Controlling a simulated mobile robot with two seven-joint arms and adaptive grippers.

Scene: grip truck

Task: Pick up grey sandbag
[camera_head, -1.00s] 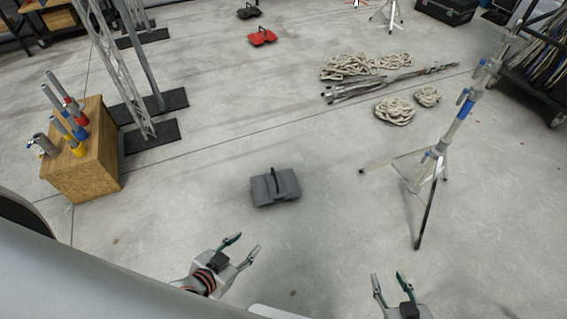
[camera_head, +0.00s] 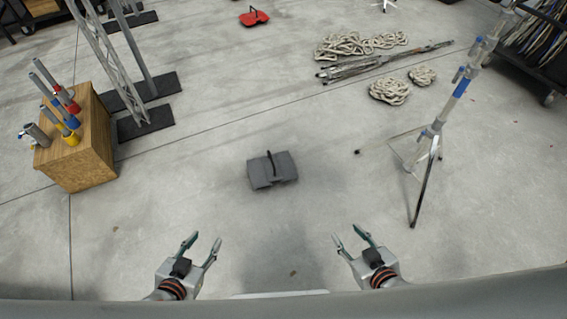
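The grey sandbag (camera_head: 284,170) lies on the concrete floor near the middle of the head view. It has two lobes and a dark upright handle strap (camera_head: 270,163). My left gripper (camera_head: 204,243) is at the lower left of the sandbag, open and empty, fingers pointing up the picture. My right gripper (camera_head: 351,237) is at the lower right of the sandbag, open and empty. Both grippers are apart from the sandbag.
A light stand with spread legs (camera_head: 428,150) stands to the right. A wooden box (camera_head: 85,150) holding tubes and truss bases (camera_head: 147,120) are at left. Coiled ropes (camera_head: 390,91), metal poles (camera_head: 375,64) and a red sandbag (camera_head: 254,17) lie farther back. Floor around the grey sandbag is clear.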

